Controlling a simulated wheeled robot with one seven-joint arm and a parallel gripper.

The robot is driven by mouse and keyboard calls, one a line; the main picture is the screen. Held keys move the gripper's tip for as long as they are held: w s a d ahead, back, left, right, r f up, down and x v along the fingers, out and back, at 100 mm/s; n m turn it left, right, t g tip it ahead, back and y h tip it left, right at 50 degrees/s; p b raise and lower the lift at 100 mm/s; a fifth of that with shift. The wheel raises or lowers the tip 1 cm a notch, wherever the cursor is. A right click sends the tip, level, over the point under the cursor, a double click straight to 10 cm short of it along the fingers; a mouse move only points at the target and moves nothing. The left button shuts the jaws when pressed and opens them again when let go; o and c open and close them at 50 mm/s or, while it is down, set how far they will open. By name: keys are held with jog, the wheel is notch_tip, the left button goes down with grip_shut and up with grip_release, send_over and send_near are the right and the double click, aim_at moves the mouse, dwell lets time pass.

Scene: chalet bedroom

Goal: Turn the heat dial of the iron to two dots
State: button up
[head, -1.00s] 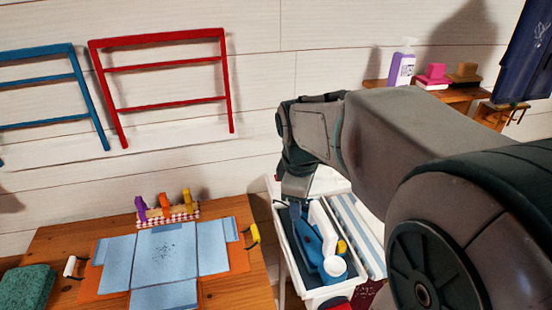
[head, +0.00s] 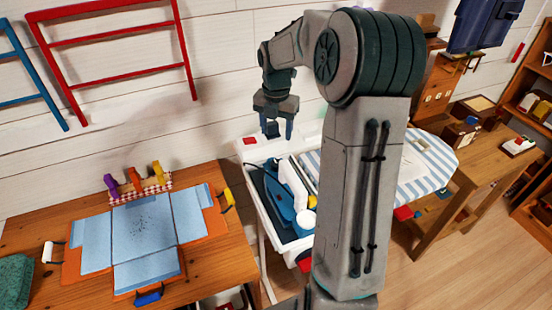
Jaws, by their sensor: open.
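A blue iron (head: 271,187) with a white part lies in a white tray (head: 262,218) right of the wooden table. Its heat dial and dots are too small to make out. My gripper (head: 280,131) points down above the back end of the tray, clear of the iron. Its two fingers are apart with nothing visible between them. My arm hides the right side of the tray area.
A striped ironing board (head: 437,165) stands right of the tray, partly behind my arm. The wooden table (head: 40,240) at left holds folded blue cloth on an orange board (head: 205,232). A wooden bench (head: 500,165) stands at right.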

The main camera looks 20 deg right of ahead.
aim_at(276, 163)
notch_tip(276, 163, down, 12)
jog(key=shift+f+p, duration=0.1)
jog(key=shift+p, duration=0.5)
jog(key=c, duration=1)
